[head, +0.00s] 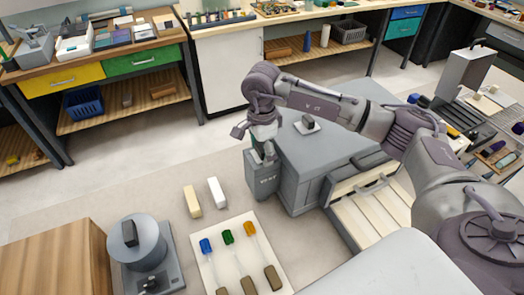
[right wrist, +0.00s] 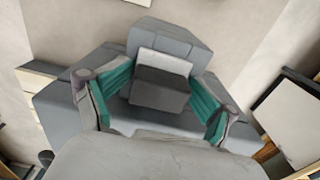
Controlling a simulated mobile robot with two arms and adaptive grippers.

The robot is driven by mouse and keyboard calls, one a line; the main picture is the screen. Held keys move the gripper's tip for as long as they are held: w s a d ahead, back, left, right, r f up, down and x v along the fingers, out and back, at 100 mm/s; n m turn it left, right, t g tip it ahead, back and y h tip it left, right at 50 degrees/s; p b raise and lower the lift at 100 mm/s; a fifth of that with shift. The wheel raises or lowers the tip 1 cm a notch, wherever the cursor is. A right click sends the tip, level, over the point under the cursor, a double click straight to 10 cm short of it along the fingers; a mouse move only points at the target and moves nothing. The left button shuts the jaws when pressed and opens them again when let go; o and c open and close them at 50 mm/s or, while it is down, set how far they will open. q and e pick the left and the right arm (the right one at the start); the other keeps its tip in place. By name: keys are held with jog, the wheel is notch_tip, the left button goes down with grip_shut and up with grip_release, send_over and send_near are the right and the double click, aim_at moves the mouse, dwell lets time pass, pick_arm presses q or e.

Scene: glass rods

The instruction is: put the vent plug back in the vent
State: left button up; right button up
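The vent is a grey box (head: 266,183) marked "VENT" on the near left side of the grey kiln-like body (head: 325,150). My right gripper (head: 263,138) is just above this box, pointing down. In the right wrist view a dark block with a pale slab behind it, which I take to be the vent plug (right wrist: 160,90), sits between the teal finger pads, and both tips appear to touch it. In the head view the plug is mostly hidden at the gripper. Whether it touches the vent I cannot tell. My left gripper is not in view.
A pale plate with a dark block (head: 308,124) lies on top of the grey body. A white board (head: 225,262) with several coloured-handled tools, two pale bars (head: 192,201) and a grey round device (head: 137,245) are at the near left. A wooden box (head: 50,260) stands beside them.

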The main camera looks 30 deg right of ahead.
jog(key=shift+r, duration=0.1)
jog(key=shift+w+r+p, duration=0.1)
jog(key=shift+r+p, duration=0.1)
jog(key=shift+p, duration=0.1)
jog(key=shift+r+p, duration=0.4)
jog(key=shift+p, duration=0.1)
notch_tip(320, 180, up, 12)
jog(key=b, duration=0.3)
jog(key=shift+b, duration=0.3)
jog(key=shift+f, duration=0.1)
